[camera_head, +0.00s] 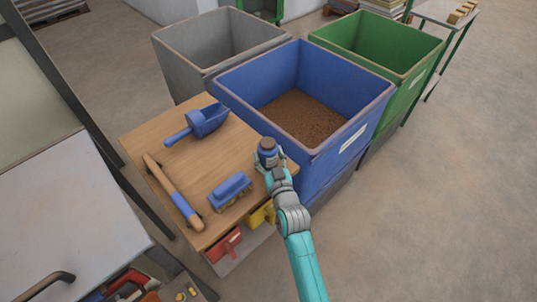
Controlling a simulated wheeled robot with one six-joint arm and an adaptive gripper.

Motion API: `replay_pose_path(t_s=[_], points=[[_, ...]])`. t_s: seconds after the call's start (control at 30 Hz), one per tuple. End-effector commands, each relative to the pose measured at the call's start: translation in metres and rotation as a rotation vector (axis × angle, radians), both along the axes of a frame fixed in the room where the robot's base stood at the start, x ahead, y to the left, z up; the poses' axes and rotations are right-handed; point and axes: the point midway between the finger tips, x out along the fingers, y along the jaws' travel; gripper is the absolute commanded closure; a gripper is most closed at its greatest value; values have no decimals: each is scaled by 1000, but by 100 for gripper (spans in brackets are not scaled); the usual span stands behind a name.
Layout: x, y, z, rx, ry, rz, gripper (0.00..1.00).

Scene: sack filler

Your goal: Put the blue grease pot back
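The blue grease pot (267,152) is a small upright blue jar with a dark grey lid. It shows at the right edge of the wooden tabletop (229,157), beside the blue bin. My gripper (269,161) reaches it from the front right, with its fingers close on both sides of the pot; it looks shut on it. The fingers hide the lower part of the pot. I cannot tell whether the pot touches the tabletop or is held a little above it.
On the tabletop are a blue scoop (206,120), a blue-backed brush (230,190) and a wooden-handled tool (172,192). A blue bin (308,66) of brown granules stands close behind. Red (224,246) and yellow (258,217) containers sit below the front edge. Floor at right is clear.

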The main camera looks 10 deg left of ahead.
Motion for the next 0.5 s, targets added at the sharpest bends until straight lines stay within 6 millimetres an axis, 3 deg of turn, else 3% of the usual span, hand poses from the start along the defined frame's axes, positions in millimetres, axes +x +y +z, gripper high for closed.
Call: replay_pose_path(t_s=[0.03, 0.1, 0.5], points=[[0, 0, 0, 0, 0, 0, 21], [0, 0, 0, 0, 0, 0, 11], [-3, -1, 2, 0, 0, 0, 11]])
